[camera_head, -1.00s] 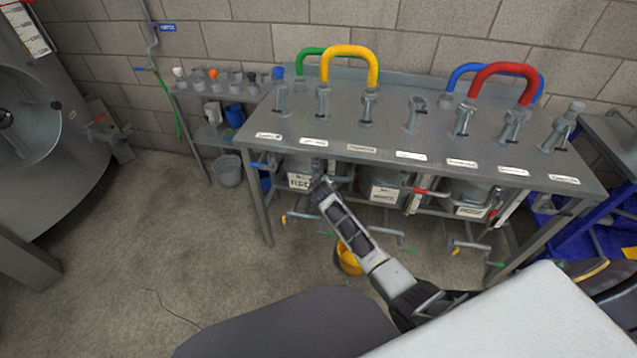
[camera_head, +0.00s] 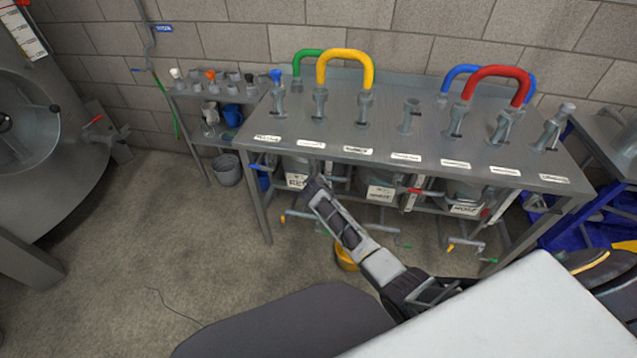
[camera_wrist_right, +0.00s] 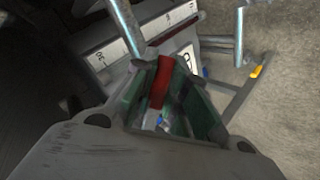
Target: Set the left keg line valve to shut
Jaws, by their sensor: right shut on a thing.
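Under the steel bench (camera_head: 385,140), kegs with white labels stand in a row. My right gripper (camera_head: 312,184) reaches in at the front of the left keg, beside its label (camera_head: 297,180). In the right wrist view my right gripper (camera_wrist_right: 165,88) is shut on a red valve handle (camera_wrist_right: 160,80), which lies between the green finger pads. A metal pipe (camera_wrist_right: 125,28) runs up from near the handle. In the head view the gripper hides this handle, so its angle to the line is unclear there. My left gripper is not in view.
Other red handles (camera_head: 416,191) sit on the lines to the right. A blue handle (camera_head: 263,167) shows by the bench's left leg. A yellow bucket (camera_head: 345,258) stands on the floor near my right arm.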

